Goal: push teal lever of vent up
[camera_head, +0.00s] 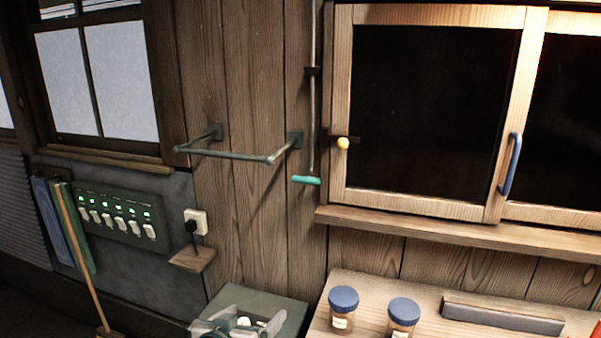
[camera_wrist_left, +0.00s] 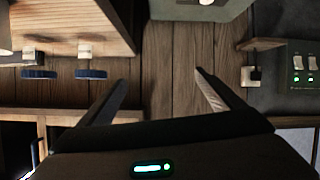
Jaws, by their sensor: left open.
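The teal lever (camera_head: 306,181) is a short horizontal handle at the bottom end of a thin vertical rod (camera_head: 313,100). The rod runs down the plank wall just left of the wooden window frame, and its top leaves the picture. My left gripper (camera_head: 240,326) shows low in the head view, partly cut off, well below and left of the lever. In the left wrist view my left gripper (camera_wrist_left: 161,78) is open, with bare planks between its fingers. The lever does not show in that view. My right gripper is not in view.
A green rail (camera_head: 225,155) sticks out from the wall left of the lever. A yellow knob (camera_head: 343,143) and a window sill (camera_head: 450,228) are to its right. Two blue-lidded jars (camera_head: 343,308) stand on the bench (camera_head: 385,290). A switch panel (camera_head: 120,215) is at left.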

